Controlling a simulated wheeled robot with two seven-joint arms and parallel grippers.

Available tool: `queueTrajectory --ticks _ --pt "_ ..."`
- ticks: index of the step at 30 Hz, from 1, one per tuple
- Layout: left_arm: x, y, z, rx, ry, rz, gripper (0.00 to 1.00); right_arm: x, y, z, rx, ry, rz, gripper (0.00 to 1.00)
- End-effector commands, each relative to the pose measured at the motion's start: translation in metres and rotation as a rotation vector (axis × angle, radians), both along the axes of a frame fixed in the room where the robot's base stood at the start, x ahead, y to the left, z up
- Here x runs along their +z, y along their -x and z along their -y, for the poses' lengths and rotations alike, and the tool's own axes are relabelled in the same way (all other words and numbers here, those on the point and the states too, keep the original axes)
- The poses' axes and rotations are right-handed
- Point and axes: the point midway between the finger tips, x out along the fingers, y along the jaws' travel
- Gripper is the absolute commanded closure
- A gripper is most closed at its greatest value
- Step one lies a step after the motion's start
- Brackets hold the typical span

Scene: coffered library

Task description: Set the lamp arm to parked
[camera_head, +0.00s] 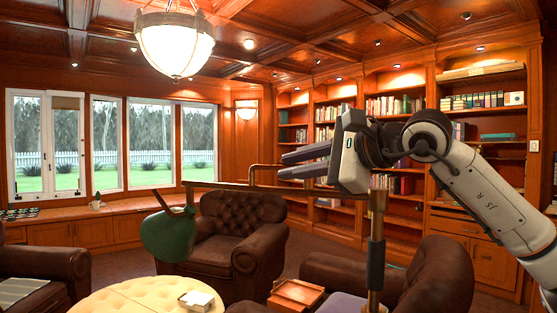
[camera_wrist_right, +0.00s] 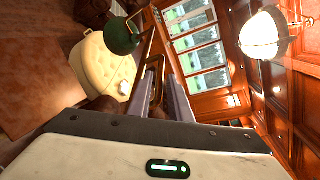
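A brass floor lamp has an upright post (camera_head: 376,255) and a long horizontal arm (camera_head: 225,187) reaching left, with a green shade (camera_head: 168,235) at its far end. A raised brass handle (camera_head: 262,166) stands on the arm. My right gripper (camera_head: 284,165) comes in from the right, above the lamp arm, its fingers pointing left. Its fingers are apart, with the handle's bar running between them. In the right wrist view the brass handle (camera_wrist_right: 156,75) shows between the two fingers, and the green shade (camera_wrist_right: 122,38) lies beyond. Contact cannot be told. My left gripper is not in view.
A round cream ottoman (camera_head: 125,298) with a small white box (camera_head: 196,300) stands below the shade. Brown leather armchairs (camera_head: 240,235) stand around it. A wooden tray (camera_head: 295,296) is near the post. Bookshelves line the right wall.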

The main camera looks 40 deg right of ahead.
Motion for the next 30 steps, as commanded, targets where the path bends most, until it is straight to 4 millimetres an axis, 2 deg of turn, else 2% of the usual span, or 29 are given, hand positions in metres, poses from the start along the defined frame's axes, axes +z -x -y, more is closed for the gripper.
queueTrajectory --ticks 3,9,18,19,22,30 --pt "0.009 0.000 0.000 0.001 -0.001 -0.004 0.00 -0.001 -0.020 -0.003 0.005 -0.004 0.000 0.82" --pt "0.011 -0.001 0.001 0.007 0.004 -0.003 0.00 -0.007 -0.038 -0.003 0.002 -0.003 0.001 0.82" --pt "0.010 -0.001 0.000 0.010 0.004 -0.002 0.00 -0.009 -0.041 -0.003 0.001 -0.001 0.002 0.82" --pt "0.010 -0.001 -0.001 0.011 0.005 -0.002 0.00 -0.009 -0.041 -0.003 0.001 -0.001 0.002 0.84" --pt "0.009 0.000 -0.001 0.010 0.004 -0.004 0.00 -0.009 -0.041 -0.002 0.001 -0.001 0.002 1.00" --pt "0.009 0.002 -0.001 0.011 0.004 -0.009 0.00 -0.009 -0.041 -0.003 0.004 -0.002 0.001 1.00"
